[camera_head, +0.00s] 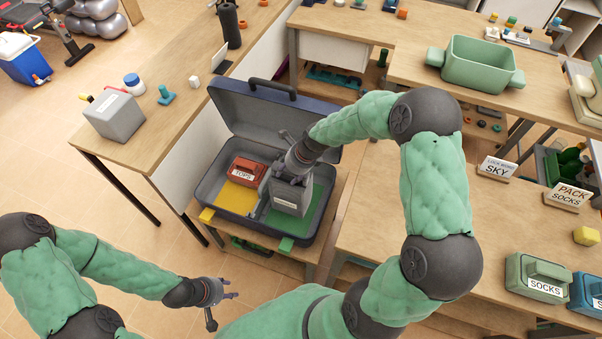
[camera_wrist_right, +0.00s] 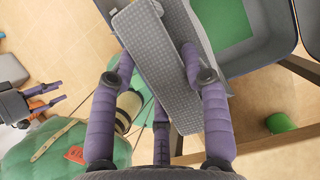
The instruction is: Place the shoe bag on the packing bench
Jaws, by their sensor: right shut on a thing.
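My right gripper (camera_head: 284,172) is shut on a grey bag (camera_head: 290,197) with a white label too small to read. The bag is at the green-floored right half of the open suitcase (camera_head: 328,205); whether it touches the floor I cannot tell. In the right wrist view, the fingers (camera_wrist_right: 160,85) clasp the textured grey bag (camera_wrist_right: 150,45). My left gripper (camera_head: 222,303) is open and empty, low, left of the suitcase and apart from it. A similar grey labelled bag (camera_head: 115,117) stands on the left bench (camera_head: 165,125). Which bench is the packing bench I cannot tell.
A red TOPS bag (camera_head: 248,171) lies in the suitcase's yellow half. The right bench (camera_head: 375,215) holds a SOCKS box (camera_head: 538,283) and signs, with bare wood at its left end. A green tub (camera_head: 478,65) stands on the back bench.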

